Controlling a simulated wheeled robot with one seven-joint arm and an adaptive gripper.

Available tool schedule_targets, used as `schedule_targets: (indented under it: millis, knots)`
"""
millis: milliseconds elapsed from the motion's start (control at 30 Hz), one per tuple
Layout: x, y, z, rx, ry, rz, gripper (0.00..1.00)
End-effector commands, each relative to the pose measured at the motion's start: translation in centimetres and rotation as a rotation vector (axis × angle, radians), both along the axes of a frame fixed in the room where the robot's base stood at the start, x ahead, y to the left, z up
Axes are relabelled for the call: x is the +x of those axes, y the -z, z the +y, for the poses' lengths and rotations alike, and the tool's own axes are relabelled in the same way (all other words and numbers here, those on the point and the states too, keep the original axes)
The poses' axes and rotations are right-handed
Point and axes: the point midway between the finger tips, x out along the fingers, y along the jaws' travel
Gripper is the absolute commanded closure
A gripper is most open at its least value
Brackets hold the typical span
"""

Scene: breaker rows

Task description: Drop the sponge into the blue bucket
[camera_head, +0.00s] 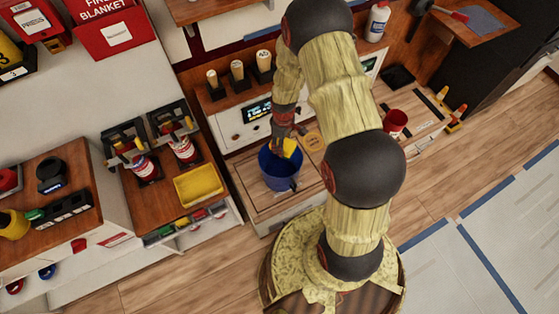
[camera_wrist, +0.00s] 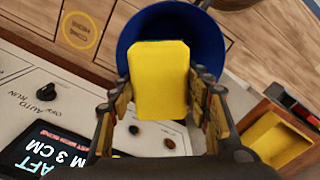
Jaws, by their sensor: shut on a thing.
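The yellow sponge (camera_wrist: 160,80) is between the fingers of my gripper (camera_wrist: 160,100), which is shut on it. In the wrist view the sponge overlaps the blue bucket (camera_wrist: 205,42), whose mouth lies beyond it. In the head view the blue bucket (camera_head: 276,183) stands upright on a wooden surface, and the sponge (camera_head: 289,147) shows at its upper rim, below my gripper (camera_head: 286,135). I cannot tell exactly how high the sponge is above the rim. Part of the bucket's opening is hidden by the sponge and gripper.
A yellow tray (camera_head: 199,187) lies left of the bucket, near two red-and-white canisters. A control panel with a display (camera_head: 257,110) stands just behind the bucket. A red cup (camera_head: 396,122) is to the right, beyond my arm.

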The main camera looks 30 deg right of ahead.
Motion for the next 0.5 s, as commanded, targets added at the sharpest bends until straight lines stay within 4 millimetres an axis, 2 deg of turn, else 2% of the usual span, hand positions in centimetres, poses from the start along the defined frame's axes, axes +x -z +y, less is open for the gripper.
schedule_targets:
  millis: [167, 500]
  knots:
    - [0.0, 1.0, 0.0, 0.000, 0.000, 0.001, 0.84]
    - [0.0, 4.8, 0.0, -0.001, 0.000, 0.001, 0.84]
